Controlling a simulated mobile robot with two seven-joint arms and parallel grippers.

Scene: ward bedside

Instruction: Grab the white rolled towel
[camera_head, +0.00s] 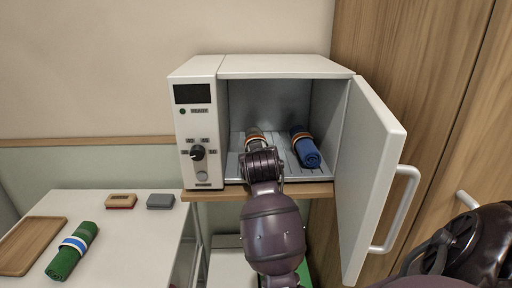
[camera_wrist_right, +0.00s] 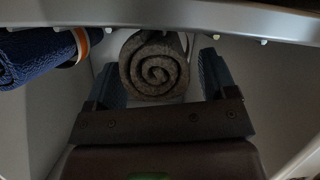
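No towel in view looks plainly white. A grey-brown rolled towel (camera_head: 254,134) with an orange band lies inside the open cabinet (camera_head: 285,68), on the left of its floor. In the right wrist view the towel's spiral end (camera_wrist_right: 155,68) faces me between the two blue fingers of my right gripper (camera_wrist_right: 160,85). The fingers are spread, with a gap on each side of the roll. In the head view my right gripper (camera_head: 262,163) reaches into the cabinet mouth and hides the towel's near end. My left gripper is not in view.
A blue rolled towel (camera_head: 308,152) lies right of the grey-brown one. The cabinet door (camera_head: 370,180) stands open at the right. A green rolled towel (camera_head: 72,252), wooden tray (camera_head: 30,247) and two small blocks (camera_head: 121,201) (camera_head: 160,201) are on the left table (camera_head: 130,245).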

